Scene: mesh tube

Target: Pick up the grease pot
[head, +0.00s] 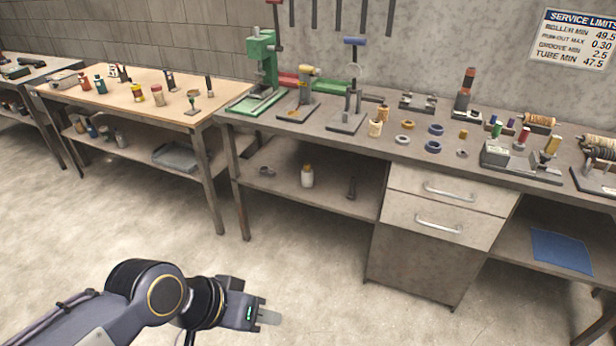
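I cannot tell for certain which item is the grease pot. A cream cup-like pot (376,128) stands on the grey workbench near the middle. My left gripper (268,317) is low in the picture, over the open floor in front of the benches, far from all of these. It appears empty, but its finger gap is not clear from this side. My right gripper is out of view.
The grey workbench (340,142) carries a green press (262,60), several rings, spools and fixtures. Below it are two drawers (440,205) and a shelf with a white bottle (307,176). A blue cloth (562,250) lies lower right. The floor in front is clear.

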